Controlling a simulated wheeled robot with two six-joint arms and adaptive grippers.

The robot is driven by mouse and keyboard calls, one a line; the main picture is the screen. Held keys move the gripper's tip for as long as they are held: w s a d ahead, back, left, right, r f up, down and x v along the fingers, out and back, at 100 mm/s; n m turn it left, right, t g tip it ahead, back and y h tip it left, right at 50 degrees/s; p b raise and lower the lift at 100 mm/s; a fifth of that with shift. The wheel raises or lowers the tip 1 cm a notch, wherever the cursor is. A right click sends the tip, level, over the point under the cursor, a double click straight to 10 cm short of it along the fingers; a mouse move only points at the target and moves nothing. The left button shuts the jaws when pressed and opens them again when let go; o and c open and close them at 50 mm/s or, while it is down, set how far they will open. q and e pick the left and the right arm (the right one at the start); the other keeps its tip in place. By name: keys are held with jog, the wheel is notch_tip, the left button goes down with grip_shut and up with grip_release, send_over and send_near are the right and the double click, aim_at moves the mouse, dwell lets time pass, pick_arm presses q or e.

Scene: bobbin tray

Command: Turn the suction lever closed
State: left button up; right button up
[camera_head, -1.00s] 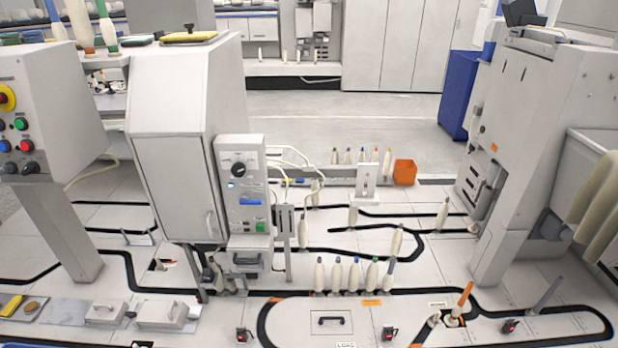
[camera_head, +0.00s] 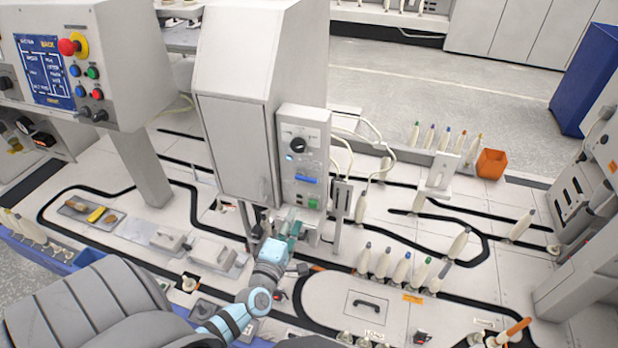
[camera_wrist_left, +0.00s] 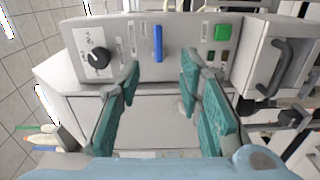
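A grey control panel (camera_head: 302,150) on the front of the white cabinet carries a blue bar (camera_head: 308,180), likely the suction lever. No readable label confirms this. In the head view the bar lies crosswise; in the turned left wrist view it shows upright (camera_wrist_left: 158,43). My left gripper (camera_head: 287,226) is in front of the panel's lower part, below the bar. In the wrist view its teal fingers (camera_wrist_left: 160,72) are spread wide with nothing between them. The bar lies beyond the gap, apart from both fingertips. My right gripper is not in view.
The panel also has a dark round knob (camera_wrist_left: 98,58) and a green button (camera_wrist_left: 222,32). A dark handle (camera_wrist_left: 283,66) sits on the block beside the panel. Several bobbins (camera_head: 402,268) stand right of my arm. An orange bin (camera_head: 491,164) is farther back.

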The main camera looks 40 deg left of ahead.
aim_at(309, 182)
pick_arm(q)
jog(key=b+x, duration=0.3)
jog(key=x, duration=1)
jog(key=shift+w+a+f, duration=0.1)
jog(key=shift+w+a, duration=0.1)
jog(key=shift+w+a+b, duration=0.15)
jog(key=shift+w+b, duration=0.15)
jog(key=shift+w, duration=0.15)
grip_shut()
